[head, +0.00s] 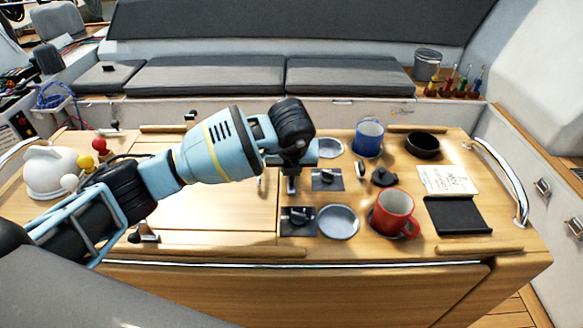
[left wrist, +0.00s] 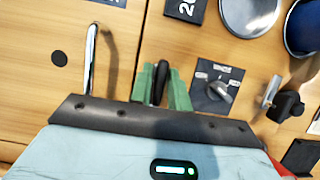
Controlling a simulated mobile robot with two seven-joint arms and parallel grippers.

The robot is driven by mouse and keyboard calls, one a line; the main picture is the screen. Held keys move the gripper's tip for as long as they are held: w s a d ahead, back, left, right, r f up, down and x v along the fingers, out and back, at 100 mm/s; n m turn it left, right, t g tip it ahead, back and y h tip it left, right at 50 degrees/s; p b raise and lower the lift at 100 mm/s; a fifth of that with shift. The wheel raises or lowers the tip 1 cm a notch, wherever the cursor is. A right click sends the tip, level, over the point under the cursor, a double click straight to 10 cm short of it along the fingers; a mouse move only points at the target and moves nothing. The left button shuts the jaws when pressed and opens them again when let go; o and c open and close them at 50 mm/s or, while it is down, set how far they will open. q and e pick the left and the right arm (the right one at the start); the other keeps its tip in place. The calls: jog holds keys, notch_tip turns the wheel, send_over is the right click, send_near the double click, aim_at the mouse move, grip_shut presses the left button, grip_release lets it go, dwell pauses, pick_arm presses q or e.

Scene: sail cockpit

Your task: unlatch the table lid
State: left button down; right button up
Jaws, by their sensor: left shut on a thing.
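The wooden table lid (head: 205,205) lies flat and closed on the left part of the table. Its metal bar handle (left wrist: 91,58) shows in the left wrist view, left of my fingers. My left gripper (head: 291,182) points down by the lid's right edge. In the left wrist view its green fingers (left wrist: 161,88) are shut on a narrow black piece, seemingly the latch lever (left wrist: 159,80). The fingers hide most of it, so its turn angle is unclear. Black fittings stand at the lid's front left (head: 145,236) and back (head: 190,119). My right gripper is out of view.
Close right of my fingers is a knob panel (left wrist: 213,88); another panel (head: 297,221) sits nearer the front. A blue mug (head: 368,139), a red mug (head: 393,213) and a black bowl (head: 422,145) stand to the right. A white kettle (head: 50,171) is at left.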

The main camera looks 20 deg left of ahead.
aim_at(291, 185)
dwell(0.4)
pick_arm(q)
jog(key=c, duration=1.5)
grip_release()
jog(key=shift+o, duration=0.2)
jog(key=shift+r, duration=0.1)
jog(key=shift+s+r, duration=0.15)
jog(key=shift+r, duration=0.2)
jog(key=v, duration=0.7)
jog(key=shift+s+f, duration=0.1)
